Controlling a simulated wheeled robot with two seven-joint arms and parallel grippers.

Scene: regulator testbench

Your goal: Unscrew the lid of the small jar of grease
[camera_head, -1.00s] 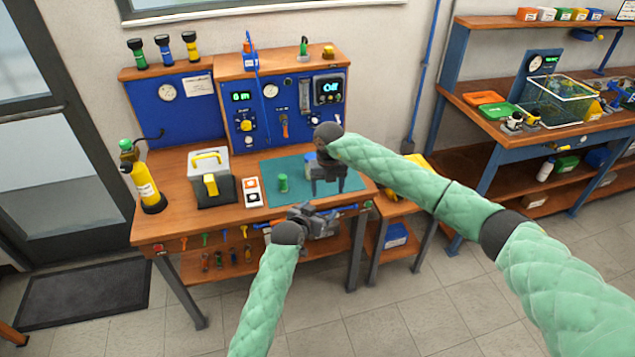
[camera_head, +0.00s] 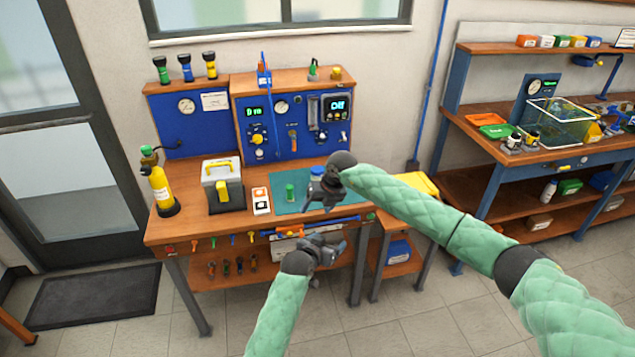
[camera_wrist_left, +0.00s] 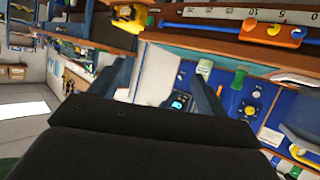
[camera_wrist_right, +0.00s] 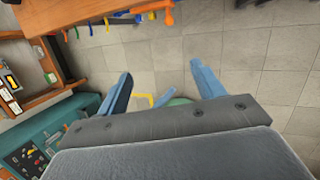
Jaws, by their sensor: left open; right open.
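A blue-topped container (camera_head: 317,171) stands at the back of the mat, partly hidden by my right gripper. I cannot tell which of the two is the grease jar. My right gripper (camera_head: 321,203) is open and empty above the right part of the mat, right of the green cylinder; its open fingers show in the right wrist view (camera_wrist_right: 160,76). My left gripper (camera_head: 331,258) is open and empty, low before the bench's front edge; its fingers show in the left wrist view (camera_wrist_left: 165,80).
A grey case (camera_head: 222,185) with a yellow latch and a yellow bottle (camera_head: 161,190) stand left on the bench. A blue test panel (camera_head: 296,128) rises behind. Screwdrivers hang under the front edge. A second bench (camera_head: 560,150) stands right.

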